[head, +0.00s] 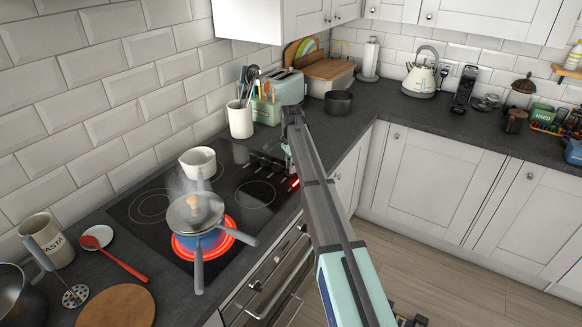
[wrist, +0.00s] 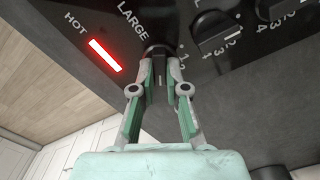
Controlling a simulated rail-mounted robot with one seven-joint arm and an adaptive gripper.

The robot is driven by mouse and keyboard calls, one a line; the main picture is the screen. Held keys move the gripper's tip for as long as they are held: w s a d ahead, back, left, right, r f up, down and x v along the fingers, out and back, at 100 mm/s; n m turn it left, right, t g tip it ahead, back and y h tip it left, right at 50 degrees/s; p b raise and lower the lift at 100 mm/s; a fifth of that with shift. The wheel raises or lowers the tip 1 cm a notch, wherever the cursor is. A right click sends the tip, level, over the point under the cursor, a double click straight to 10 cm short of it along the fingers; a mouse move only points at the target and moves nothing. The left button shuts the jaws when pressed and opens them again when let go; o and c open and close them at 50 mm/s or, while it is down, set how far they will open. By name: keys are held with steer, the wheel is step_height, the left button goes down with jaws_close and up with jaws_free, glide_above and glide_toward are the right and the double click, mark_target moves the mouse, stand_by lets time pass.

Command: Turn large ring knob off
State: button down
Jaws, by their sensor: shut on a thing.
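The large ring knob (wrist: 158,49) is dark and sits on the black control panel under the word LARGE in the wrist view. My gripper (wrist: 160,72) is shut on it, one finger on each side. The fingers cover part of the knob and its scale, so I cannot tell its exact setting. A red HOT light (wrist: 105,56) glows beside it. In the head view the large ring (head: 232,224) glows orange-red under a blue pan (head: 212,242) with a lid.
Other knobs (wrist: 216,40) stand close by on the panel. A white pot (head: 198,161) stands at the back of the hob (head: 140,206). Steam rises around the lidded pan, and its handles stick out toward the front. A red spoon (head: 118,259) and a round board (head: 117,306) lie at left.

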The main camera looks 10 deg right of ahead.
steer(key=shift+n, duration=0.4)
steer(key=n+b, duration=0.1)
steer(key=n, duration=0.3)
steer(key=shift+n, duration=0.4)
steer(key=n, duration=0.6)
steer(key=shift+w+a+b, duration=0.1)
steer(key=shift+b, duration=0.3)
steer(key=n, duration=0.6)
steer(key=shift+a+n, duration=0.15)
steer(key=shift+n, duration=0.25)
steer(key=n, duration=0.5)
steer(key=shift+b, duration=0.35)
steer(key=shift+n, duration=0.4)
steer(key=c, duration=1.2)
jaws_free()
